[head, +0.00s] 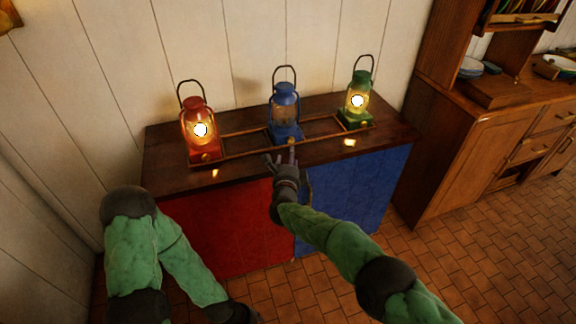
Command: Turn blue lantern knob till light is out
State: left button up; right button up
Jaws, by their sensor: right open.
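The blue lantern (285,112) stands upright between two others on the dark wooden counter (165,165). Its glass shows no bright glow. Its knob is not clearly visible; a small yellowish spot shows low on its front, near my fingertips. My right gripper (281,159) is open in front of the blue lantern's base, at the counter's front edge; I cannot tell whether it touches the lantern. My left arm hangs low at the left, and its gripper (243,314) is partly cut off at the bottom edge.
A lit red lantern (198,136) stands left and a lit green lantern (357,100) right. A low wooden rail (235,153) runs around the lanterns. Below are red (235,225) and blue (355,195) cabinet fronts. A wooden dresser (460,150) stands at right.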

jog(key=shift+s+a+r, duration=0.1)
jog(key=shift+s+r, duration=0.1)
jog(key=shift+s, duration=1.3)
